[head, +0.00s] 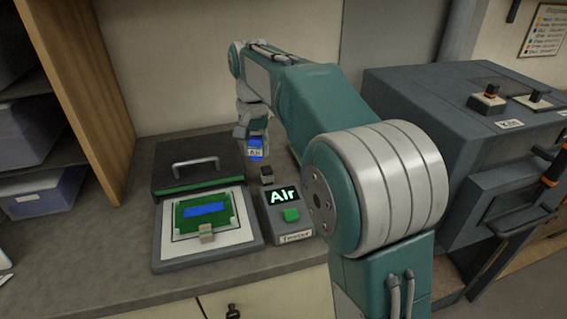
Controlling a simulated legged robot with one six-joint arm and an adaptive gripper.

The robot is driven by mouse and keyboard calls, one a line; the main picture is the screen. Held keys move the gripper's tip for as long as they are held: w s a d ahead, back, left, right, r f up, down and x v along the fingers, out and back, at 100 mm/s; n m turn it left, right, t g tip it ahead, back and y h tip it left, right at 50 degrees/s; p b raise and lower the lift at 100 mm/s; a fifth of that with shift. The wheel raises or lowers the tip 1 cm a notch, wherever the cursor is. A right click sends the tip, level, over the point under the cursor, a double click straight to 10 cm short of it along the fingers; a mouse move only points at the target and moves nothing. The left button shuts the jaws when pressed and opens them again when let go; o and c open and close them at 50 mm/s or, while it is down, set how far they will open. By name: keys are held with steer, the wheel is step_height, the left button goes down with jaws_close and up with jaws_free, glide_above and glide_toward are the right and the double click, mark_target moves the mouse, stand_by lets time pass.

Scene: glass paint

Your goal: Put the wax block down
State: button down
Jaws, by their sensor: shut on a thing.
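My gripper (253,130) is at the end of my arm, above the back of the counter, pointing down. It is shut on a small blue block (256,144) with a white label, seemingly the wax block. The label is too small to read surely. The block appears held above the counter, behind a small dark object (267,174). My gripper's fingers hide part of the block, and any gap beneath it is hard to judge.
An open press-like device (252,228) with a green and blue panel stands at left. A large grey machine (400,90) stands right.

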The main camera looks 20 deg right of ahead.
steer(key=w+d+f, duration=0.1)
steer(key=w+f, duration=0.1)
steer(key=w, duration=0.1)
steer(key=w+d+f, duration=0.1)
steer(key=w+f, duration=0.1)
steer(key=w, duration=0.2)
steer(key=w+d+f, duration=0.1)
steer(key=w+f, duration=0.1)
steer(key=w, duration=0.1)
steer(key=shift+w+f, duration=0.1)
steer(key=shift+w, duration=0.05)
steer(key=w+f, duration=0.2)
steer(key=f, duration=0.1)
steer(key=shift+w+d, duration=0.1)
steer(key=shift+w, duration=0.15)
steer(key=shift+w+a+f, duration=0.15)
steer(key=shift+a+f, duration=0.05)
steer(key=shift+a, duration=0.1)
step_height(320, 180, down, 3)
steer(key=shift+w+f, duration=0.1)
steer(key=shift+w, duration=0.05)
steer(key=shift+d+f, duration=0.2)
steer(key=shift+d, duration=0.3)
steer(key=shift+c, duration=2.4)
jaws_free()
steer(key=shift+a, duration=0.15)
steer(key=shift+o, duration=0.5)
steer(key=shift+a, duration=0.3)
